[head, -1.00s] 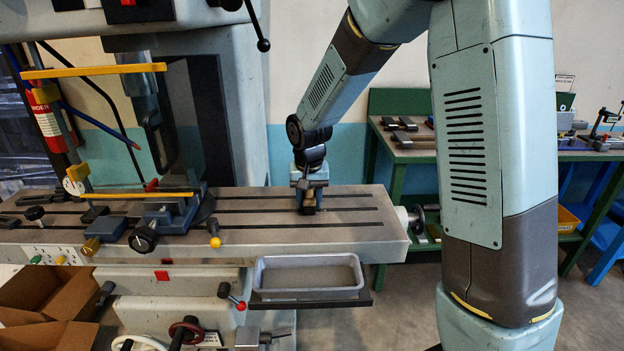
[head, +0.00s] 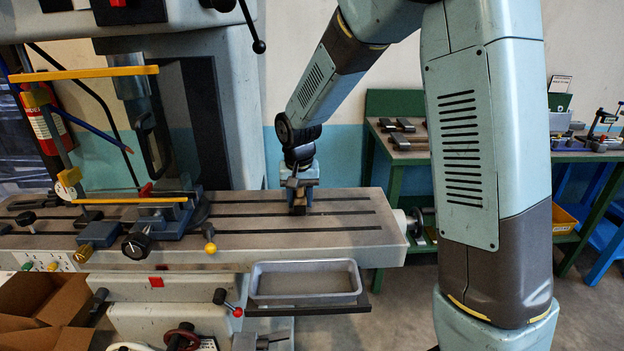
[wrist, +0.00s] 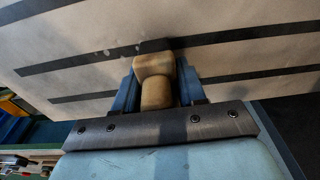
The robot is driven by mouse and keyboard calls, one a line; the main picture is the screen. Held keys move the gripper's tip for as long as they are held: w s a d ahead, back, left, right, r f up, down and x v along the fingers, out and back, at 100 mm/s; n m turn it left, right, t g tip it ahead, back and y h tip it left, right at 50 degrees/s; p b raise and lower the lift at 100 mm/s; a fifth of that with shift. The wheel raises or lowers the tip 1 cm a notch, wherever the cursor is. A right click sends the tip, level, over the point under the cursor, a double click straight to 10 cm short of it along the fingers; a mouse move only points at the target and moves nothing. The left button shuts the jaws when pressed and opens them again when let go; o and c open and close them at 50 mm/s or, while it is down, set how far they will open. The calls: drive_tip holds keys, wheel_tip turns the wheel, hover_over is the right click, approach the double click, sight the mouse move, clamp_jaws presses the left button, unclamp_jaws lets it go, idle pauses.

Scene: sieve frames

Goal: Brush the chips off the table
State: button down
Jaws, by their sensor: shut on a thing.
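My gripper (head: 299,198) is over the right part of the grey slotted machine table (head: 330,240), pointing down. In the wrist view my gripper (wrist: 156,95) is shut on a tan wooden handle (wrist: 156,72), with a blue finger on each side of it. This looks like the brush's handle; its bristles are hidden from view. In the head view the brush end (head: 299,209) shows small and dark under the fingers, at or just above the table top. A few small pale specks (wrist: 108,52) lie on the table in the wrist view; I cannot tell whether they are chips.
A grey metal tray (head: 305,298) sits below the table's front edge. A vise-like fixture with a yellow-barred guard (head: 130,201) stands on the table's left part. A handwheel (head: 417,224) is at the right end. A green bench (head: 405,155) stands behind on the right.

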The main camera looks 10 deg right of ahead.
drive_tip(key=shift+s+d+r, duration=0.1)
drive_tip(key=shift+d+r, duration=0.1)
drive_tip(key=shift+r, duration=0.3)
drive_tip(key=shift+d+r, duration=0.2)
drive_tip(key=shift+r, duration=0.3)
drive_tip(key=shift+w+d+r, duration=0.1)
drive_tip(key=shift+w+r, duration=0.1)
drive_tip(key=shift+r, duration=0.05)
wheel_tip(320, 180, up, 3)
drive_tip(key=shift+d+r, duration=0.1)
drive_tip(key=shift+r, duration=0.8)
